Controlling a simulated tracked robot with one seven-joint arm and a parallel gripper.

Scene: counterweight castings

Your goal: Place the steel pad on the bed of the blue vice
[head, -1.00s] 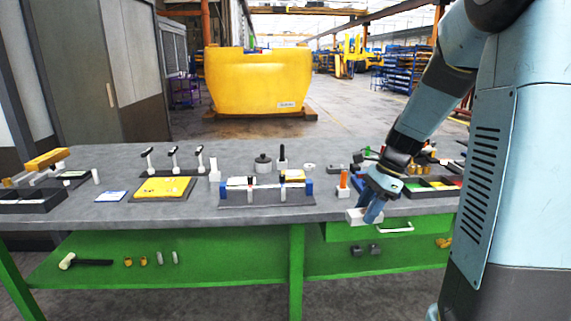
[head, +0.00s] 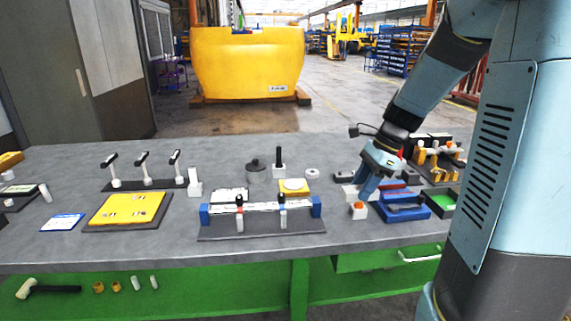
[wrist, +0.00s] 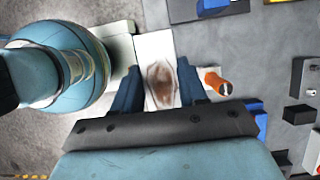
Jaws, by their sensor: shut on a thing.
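My gripper (head: 362,194) is shut on the steel pad (wrist: 160,70), a pale flat block with a brownish patch in the wrist view. In the head view the pad is mostly hidden among the fingers and pale objects. The gripper hangs above the front part of the bench, left of the blue vice. The blue vice (head: 393,214) stands on the bench at the right, a low blue body with a darker channel. In the wrist view only a blue piece of it (wrist: 261,122) shows, lower right of the fingers.
An orange-topped white piece (head: 358,210) stands close by the gripper; it also shows in the wrist view (wrist: 217,82). A fixture with blue ends (head: 262,232) lies to the left. A green-lined tray (head: 441,205) is right of the vice. Bare bench lies in front.

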